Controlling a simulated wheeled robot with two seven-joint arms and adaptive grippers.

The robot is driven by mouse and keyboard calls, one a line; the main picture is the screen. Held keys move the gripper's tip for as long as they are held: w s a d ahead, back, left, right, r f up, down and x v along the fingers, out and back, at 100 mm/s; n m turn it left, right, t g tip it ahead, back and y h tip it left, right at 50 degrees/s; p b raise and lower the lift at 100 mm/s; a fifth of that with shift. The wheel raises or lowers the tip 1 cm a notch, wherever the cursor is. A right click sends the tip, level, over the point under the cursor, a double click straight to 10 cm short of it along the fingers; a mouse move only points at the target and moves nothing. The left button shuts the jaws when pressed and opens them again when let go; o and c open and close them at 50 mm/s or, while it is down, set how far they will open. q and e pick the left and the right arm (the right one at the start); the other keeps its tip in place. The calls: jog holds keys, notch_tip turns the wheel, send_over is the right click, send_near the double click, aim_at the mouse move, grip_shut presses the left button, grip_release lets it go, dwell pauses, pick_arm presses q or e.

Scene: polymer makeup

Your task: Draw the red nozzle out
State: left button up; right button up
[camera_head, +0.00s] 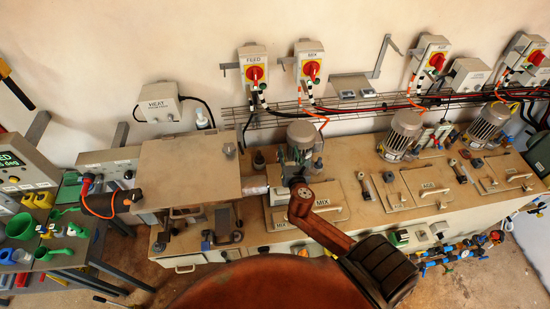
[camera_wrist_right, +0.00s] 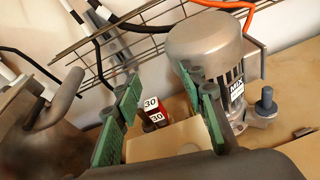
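A small red piece with white "30" labels, likely the red nozzle (camera_wrist_right: 152,113), stands upright behind a beige block in the right wrist view. I cannot make it out in the head view. My right gripper (camera_wrist_right: 163,98) has its green-padded fingers spread, one on each side of the red piece in the picture. Nothing is clasped between them, and I cannot tell how far beyond the tips the red piece is. In the head view my right gripper (camera_head: 298,168) is over the bench beside the MIX motor, partly hidden by my arm. My left gripper is not in view.
The grey MIX motor (camera_wrist_right: 205,50) stands close to the right finger, with a bolt (camera_wrist_right: 265,103) beyond it. A wire rack (camera_wrist_right: 120,32) with cables runs behind. A flat-topped box (camera_head: 190,168) stands left on the bench. A side table (camera_head: 75,245) holds green scoops and cups.

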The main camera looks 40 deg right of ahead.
jog(key=a, duration=0.1)
jog(key=s+a+f+n, duration=0.2)
jog(key=a, duration=0.1)
jog(key=shift+a+f+g+y, duration=0.1)
jog(key=shift+f+g+y, duration=0.05)
jog(key=shift+g+y, duration=0.15)
jog(key=shift+w+a+f, duration=0.1)
jog(key=shift+a+f, duration=0.05)
jog(key=shift+f, duration=0.15)
jog(key=x, duration=0.5)
jog(key=p+x, duration=0.1)
jog(key=x, duration=0.1)
jog(key=shift+w+f, duration=0.15)
jog(key=shift+f, duration=0.2)
jog(key=shift+r, duration=0.1)
jog(key=shift+c, duration=0.5)
grip_shut()
